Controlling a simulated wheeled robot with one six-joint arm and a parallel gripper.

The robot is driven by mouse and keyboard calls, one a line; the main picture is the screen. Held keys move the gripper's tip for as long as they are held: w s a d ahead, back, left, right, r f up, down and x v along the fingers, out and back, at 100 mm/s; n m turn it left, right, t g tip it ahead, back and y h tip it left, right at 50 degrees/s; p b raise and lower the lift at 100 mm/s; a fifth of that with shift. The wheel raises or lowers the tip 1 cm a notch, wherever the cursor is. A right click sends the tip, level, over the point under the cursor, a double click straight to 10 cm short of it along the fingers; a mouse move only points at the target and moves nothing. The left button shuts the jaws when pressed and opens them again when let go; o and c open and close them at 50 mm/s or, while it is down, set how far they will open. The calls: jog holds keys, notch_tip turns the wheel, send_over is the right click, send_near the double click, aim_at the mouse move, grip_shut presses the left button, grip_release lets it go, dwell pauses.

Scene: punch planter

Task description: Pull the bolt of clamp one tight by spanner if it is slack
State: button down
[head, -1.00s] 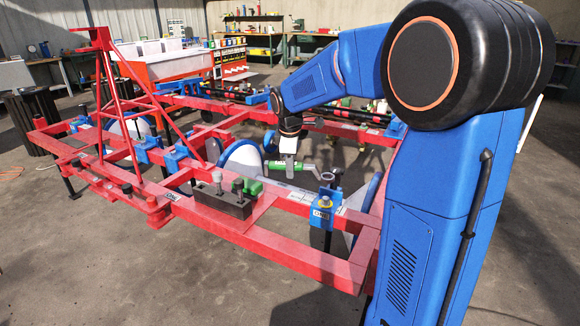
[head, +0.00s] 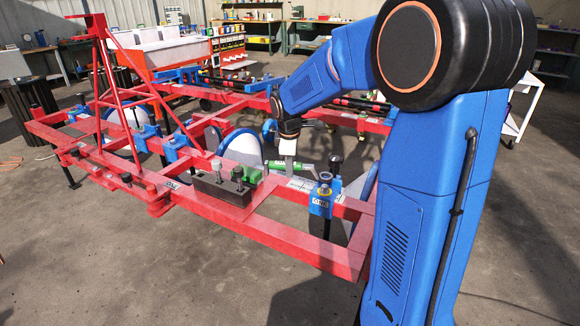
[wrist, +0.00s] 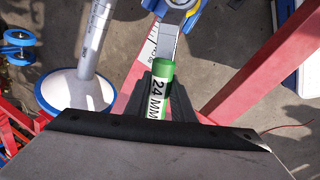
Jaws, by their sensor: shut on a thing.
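My gripper (head: 288,150) is shut on the green-handled spanner (head: 277,166), held over the red frame (head: 258,229). The spanner lies roughly level, its steel end toward the right. In the wrist view its green handle (wrist: 160,92) reads "24 MM", and a grey shank runs upward in the picture. Clamp one (head: 321,203) is a blue block with a label, on the frame's right part. A bolt top stands on it, right of the spanner. The spanner's end looks close to the clamp, but I cannot tell whether they touch. Whether the bolt is slack does not show.
A dark block (head: 222,189) with upright pieces stands on the frame, left of clamp one. A black-knobbed post (head: 336,164) rises behind clamp one. A white cart (head: 520,112) stands at the right. The floor in front is clear.

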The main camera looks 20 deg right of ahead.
jog(key=shift+f, duration=2.35)
jog(key=shift+w+d+m+h, duration=0.15)
jog(key=shift+w+d+m, duration=0.4)
jog(key=shift+w+m, duration=0.2)
jog(key=shift+w+d+m+h, duration=0.15)
jog(key=shift+w+d+m, duration=0.45)
jog(key=shift+m, duration=0.25)
jog(key=shift+w+d+m+g+h, duration=0.15)
jog(key=shift+w+d+m+g, duration=0.1)
jog(key=shift+w+d+m, duration=0.35)
jog(key=shift+w+d+m+g+h, duration=0.15)
jog(key=shift+w+d+m+g, duration=0.2)
jog(key=shift+d+m, duration=0.45)
jog(key=shift+w+d+m+g, duration=0.2)
jog(key=shift+w+d+m, duration=0.05)
jog(key=shift+d+m, duration=0.7)
jog(key=shift+w+d+m+g, duration=0.2)
jog(key=shift+w+d+m, duration=0.1)
jog(key=shift+d+m, duration=0.7)
jog(key=shift+w+d+m+g, duration=0.25)
jog(key=shift+d+m, duration=0.55)
jog(key=shift+m, duration=0.25)
jog(key=shift+a, duration=0.25)
